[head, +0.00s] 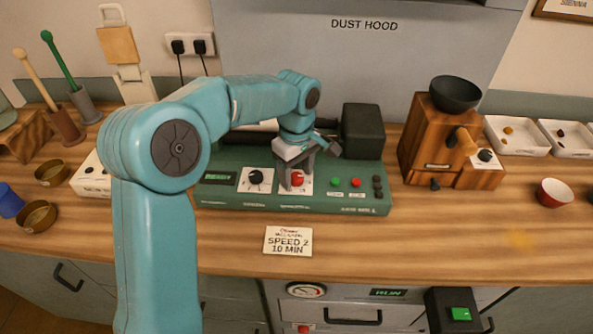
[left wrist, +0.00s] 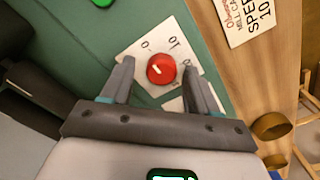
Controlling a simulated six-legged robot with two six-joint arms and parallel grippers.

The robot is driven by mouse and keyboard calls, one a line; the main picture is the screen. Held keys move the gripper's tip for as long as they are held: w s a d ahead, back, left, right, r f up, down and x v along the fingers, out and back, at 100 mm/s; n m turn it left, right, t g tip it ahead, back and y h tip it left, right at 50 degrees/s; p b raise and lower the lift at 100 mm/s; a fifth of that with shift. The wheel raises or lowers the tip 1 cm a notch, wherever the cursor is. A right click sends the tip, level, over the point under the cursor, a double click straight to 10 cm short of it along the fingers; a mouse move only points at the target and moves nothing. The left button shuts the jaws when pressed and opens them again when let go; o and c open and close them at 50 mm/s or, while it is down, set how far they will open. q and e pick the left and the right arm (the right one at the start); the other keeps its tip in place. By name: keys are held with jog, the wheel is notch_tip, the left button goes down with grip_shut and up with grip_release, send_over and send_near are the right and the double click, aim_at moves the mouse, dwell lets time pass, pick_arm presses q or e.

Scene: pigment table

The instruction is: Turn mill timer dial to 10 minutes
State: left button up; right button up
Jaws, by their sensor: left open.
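The green mill base (head: 340,203) stands on the wooden counter under the dust hood. Its red dial (head: 297,179) sits on a white plate, partly behind my gripper's fingers. In the left wrist view the dial (left wrist: 161,69) shows a short white mark on its left part. Printed numerals, one reading 10, lie around it on the plate (left wrist: 146,50). My left gripper (head: 297,186) is open over the dial, fingers pointing down. In the left wrist view the fingertips (left wrist: 158,67) lie on either side of the dial, with visible gaps. My right gripper is not in view.
A black knob (head: 255,177) sits left of the dial; green and red buttons (head: 345,182) sit right. A card (head: 288,241) reading SPEED 2, 10 MIN lies in front. A wooden grinder (head: 450,150) stands right. The front counter is mostly clear.

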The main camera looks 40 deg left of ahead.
pick_arm(q)
jog(key=shift+s+d+r, duration=0.15)
jog(key=shift+c, duration=0.2)
jog(key=c, duration=1)
jog(key=shift+m, duration=0.4)
jog(key=m+p, duration=0.1)
jog(key=m, duration=0.3)
jog(key=shift+m, duration=0.4)
jog(key=m+p, duration=0.1)
jog(key=m, duration=0.5)
jog(key=shift+p, duration=0.35)
jog(key=shift+m, duration=0.3)
